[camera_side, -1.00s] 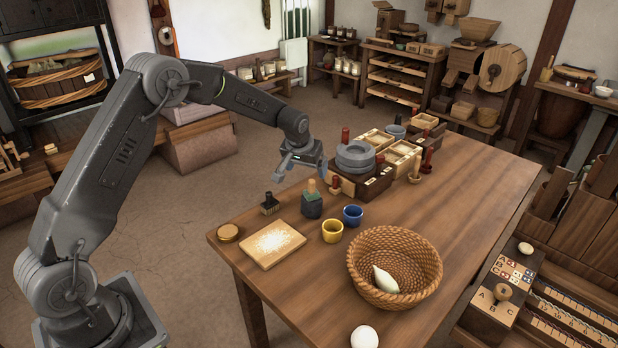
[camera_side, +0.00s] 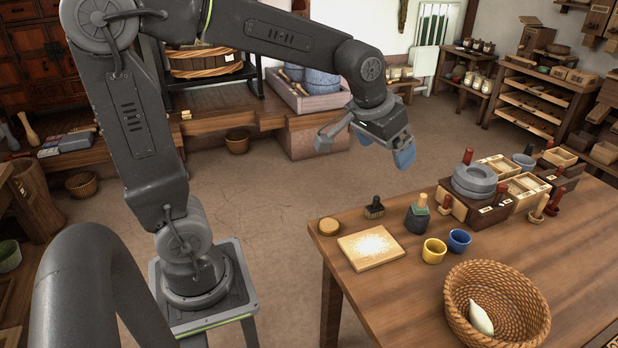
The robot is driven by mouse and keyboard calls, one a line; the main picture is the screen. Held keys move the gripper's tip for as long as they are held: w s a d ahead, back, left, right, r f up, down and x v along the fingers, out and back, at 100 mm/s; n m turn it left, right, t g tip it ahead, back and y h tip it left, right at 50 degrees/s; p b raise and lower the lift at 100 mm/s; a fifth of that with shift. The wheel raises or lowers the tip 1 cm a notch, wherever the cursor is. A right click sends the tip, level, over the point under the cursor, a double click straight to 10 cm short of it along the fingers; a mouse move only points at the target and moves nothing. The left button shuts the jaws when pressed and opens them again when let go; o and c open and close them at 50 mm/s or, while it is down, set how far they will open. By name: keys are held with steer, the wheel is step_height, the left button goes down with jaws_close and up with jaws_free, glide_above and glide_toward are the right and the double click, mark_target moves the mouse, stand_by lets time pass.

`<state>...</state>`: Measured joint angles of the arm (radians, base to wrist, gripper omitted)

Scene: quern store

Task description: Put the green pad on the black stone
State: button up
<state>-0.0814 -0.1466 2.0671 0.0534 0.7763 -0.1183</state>
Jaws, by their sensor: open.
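A small dark, near-black block (camera_side: 416,222) stands on the table. A green layer (camera_side: 420,211) shows at its top with a wooden knob above it. These look like the black stone and the green pad, but at this size I cannot tell whether the green part is a separate piece resting on the dark one. My gripper (camera_side: 366,150) is open, with its fingers wide apart and nothing seen between them. It hangs in the air up and to the left of the dark block, apart from it, and one finger looks blue.
A black brush (camera_side: 374,208), a floured board (camera_side: 370,247), a yellow cup (camera_side: 433,251) and a blue cup (camera_side: 459,241) stand close around the block. Grey round stones (camera_side: 474,180) and wooden boxes are to its right. A wicker basket (camera_side: 460,300) is in front.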

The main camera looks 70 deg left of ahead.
steer(key=s+d+m, duration=0.1)
steer(key=s+d, duration=0.1)
steer(key=s, duration=0.6)
steer(key=s+d+m+h, duration=0.1)
steer(key=s, duration=0.7)
steer(key=shift+s+d+f, duration=0.2)
steer(key=shift+d+f, duration=0.15)
steer(key=shift+f, duration=0.05)
